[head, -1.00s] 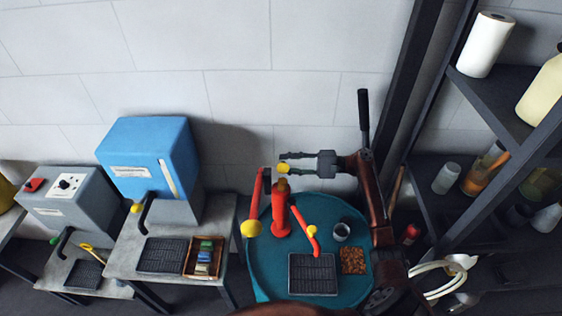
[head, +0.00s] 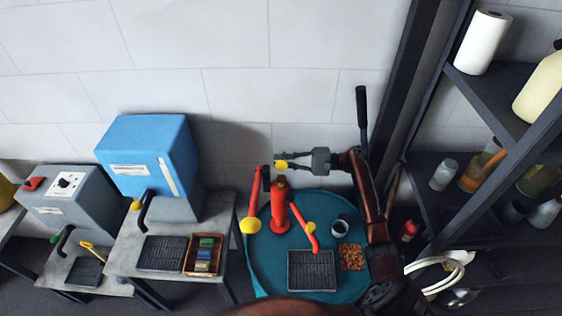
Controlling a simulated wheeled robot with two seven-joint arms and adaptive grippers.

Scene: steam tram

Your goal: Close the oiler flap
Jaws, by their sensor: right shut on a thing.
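The red oiler (head: 290,215) stands upright on a round teal table (head: 262,275). Two red arms with yellow ball ends come off it, one at the left (head: 250,226) and one at the right (head: 311,228). A small yellow knob (head: 281,165) shows just above its top, and I cannot make out the flap itself. My right gripper (head: 283,160) reaches in from the right, its fingers pointing left above the oiler's top. It is shut on the yellow knob, whose link to the oiler is unclear. My left gripper is out of view.
A dark grated tray (head: 312,270), a grey cup (head: 340,228) and a patch of brown pieces (head: 351,256) lie on the teal table. A blue machine (head: 150,160) stands at the left. A dark shelf rack (head: 490,90) stands at the right, with a wall behind.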

